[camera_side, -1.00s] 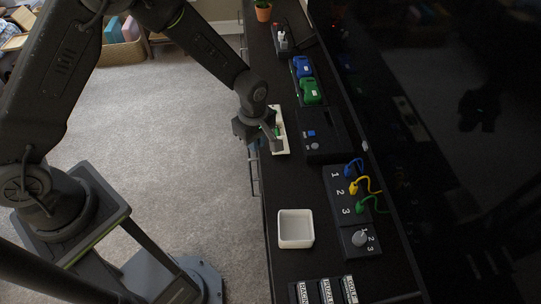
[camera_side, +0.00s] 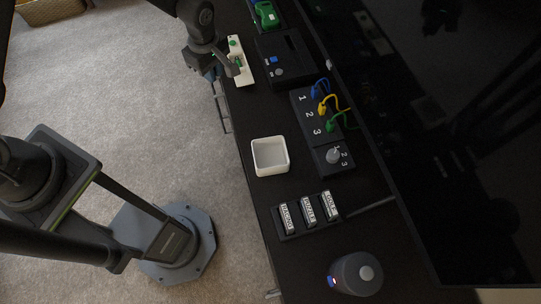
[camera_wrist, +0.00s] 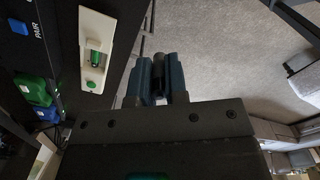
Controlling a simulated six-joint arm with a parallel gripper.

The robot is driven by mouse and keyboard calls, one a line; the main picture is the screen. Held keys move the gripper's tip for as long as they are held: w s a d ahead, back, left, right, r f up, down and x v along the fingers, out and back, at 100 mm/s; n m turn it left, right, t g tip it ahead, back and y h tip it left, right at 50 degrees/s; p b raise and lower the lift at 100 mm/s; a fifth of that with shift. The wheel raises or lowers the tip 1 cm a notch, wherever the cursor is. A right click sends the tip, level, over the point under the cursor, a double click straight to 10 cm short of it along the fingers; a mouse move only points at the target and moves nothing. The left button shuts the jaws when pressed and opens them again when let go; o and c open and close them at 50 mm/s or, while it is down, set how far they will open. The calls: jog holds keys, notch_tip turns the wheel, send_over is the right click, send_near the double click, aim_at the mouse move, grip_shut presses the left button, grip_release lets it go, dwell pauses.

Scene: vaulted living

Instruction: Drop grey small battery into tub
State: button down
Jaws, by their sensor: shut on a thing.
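The white tub (camera_side: 270,157) is open-topped and stands near the front edge of the dark cabinet top; no battery shows in it. My gripper (camera_side: 231,71) is beside the white battery holder (camera_side: 246,76), well beyond the tub. In the wrist view my gripper (camera_wrist: 158,72) is shut, with a small grey piece, the grey small battery, between its blue-grey fingers. The fingers hide most of it. The holder also shows in the wrist view (camera_wrist: 97,25), left of the fingers, with a green item in its slot. The gripper is apart from the holder there, over the floor side.
A black box with a blue button (camera_side: 288,58) is right of the holder. A panel with blue, yellow and green cables (camera_side: 310,115) and a knob (camera_side: 333,155) lie right of the tub. Labelled switches (camera_side: 308,212) and a round device (camera_side: 356,274) are nearer. A dark screen lines the right.

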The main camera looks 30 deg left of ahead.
jog(key=s+d+r, duration=0.1)
jog(key=s+d, duration=0.3)
jog(key=d, duration=0.8)
jog(key=s+d+r, duration=0.2)
jog(key=s+d, duration=0.3)
jog(key=d, duration=0.6)
jog(key=shift+w+f, duration=0.1)
jog(key=shift+f, duration=2.65)
jog(key=c, duration=1.1)
grip_release()
jog(key=shift+o, duration=0.2)
notch_tip(320, 180, up, 14)
